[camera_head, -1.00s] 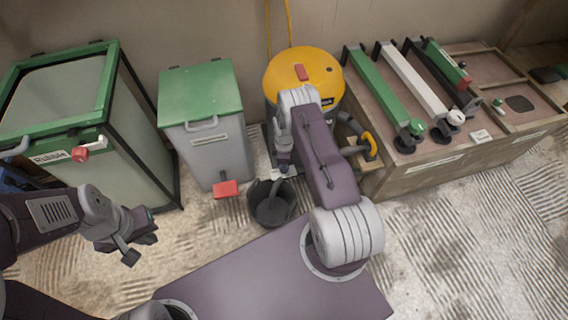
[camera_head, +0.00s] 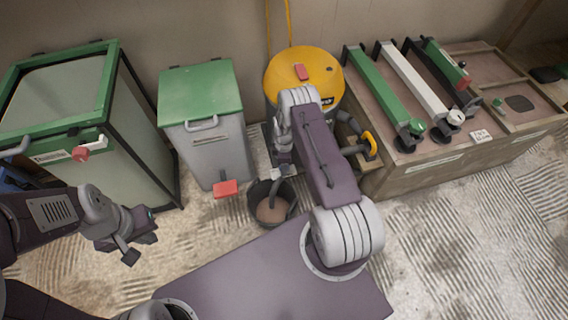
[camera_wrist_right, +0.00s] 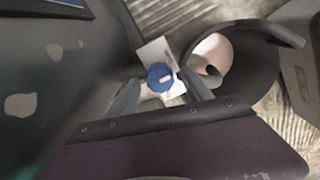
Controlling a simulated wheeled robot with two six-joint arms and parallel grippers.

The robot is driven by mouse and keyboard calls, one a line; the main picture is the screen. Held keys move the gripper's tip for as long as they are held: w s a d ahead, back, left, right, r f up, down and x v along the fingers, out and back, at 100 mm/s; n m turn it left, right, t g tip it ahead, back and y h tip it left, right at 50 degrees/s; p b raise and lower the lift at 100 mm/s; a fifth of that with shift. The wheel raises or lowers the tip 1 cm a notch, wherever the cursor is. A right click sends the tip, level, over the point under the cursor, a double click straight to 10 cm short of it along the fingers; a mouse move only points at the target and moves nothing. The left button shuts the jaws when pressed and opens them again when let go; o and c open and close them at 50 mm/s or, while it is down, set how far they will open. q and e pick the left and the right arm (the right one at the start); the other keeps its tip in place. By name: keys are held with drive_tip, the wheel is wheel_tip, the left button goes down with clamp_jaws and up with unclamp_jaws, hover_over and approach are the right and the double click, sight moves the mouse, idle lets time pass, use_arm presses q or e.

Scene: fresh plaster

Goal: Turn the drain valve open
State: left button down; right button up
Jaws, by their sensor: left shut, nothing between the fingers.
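The drain valve's blue knob (camera_wrist_right: 160,77), with a pale mark across its face, shows in the right wrist view in front of a white plate. My right gripper (camera_wrist_right: 161,80) has one finger on each side of the knob; whether they press on it is unclear. In the head view my right arm hides the valve at the foot of the yellow-topped drum (camera_head: 330,72). A black bucket (camera_head: 252,205) stands below, holding brownish liquid; it also shows in the right wrist view (camera_wrist_right: 262,75). My left gripper (camera_head: 136,252) is shut and empty, at the left over the floor.
A grey bin with a green lid (camera_head: 200,90) and red pedal stands left of the drum. A green-framed rubble container (camera_head: 130,150) is at far left. A wooden bench (camera_head: 430,165) with clamped bars stands at the right. Floor at the lower right is clear.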

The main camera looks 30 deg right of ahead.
wheel_tip(320, 180, up, 9)
drive_tip(key=p, duration=0.5)
drive_tip(key=s+a+r+m, duration=0.2)
drive_tip(key=a+r+m, duration=0.1)
drive_tip(key=r, duration=0.5)
drive_tip(key=s+a+r+m, duration=0.2)
drive_tip(key=a+r+m, duration=0.1)
drive_tip(key=r, duration=0.5)
drive_tip(key=s+a+r+m+t, duration=0.1)
drive_tip(key=s+a+r+m, duration=0.2)
drive_tip(key=s+r, duration=0.3)
drive_tip(key=s+a+r+m, duration=0.2)
drive_tip(key=s+r+m, duration=0.15)
drive_tip(key=s, duration=0.35)
wheel_tip(320, 180, up, 38)
drive_tip(key=s+p, duration=0.1)
drive_tip(key=p, duration=3.6)
drive_tip(key=shift+f, duration=0.25)
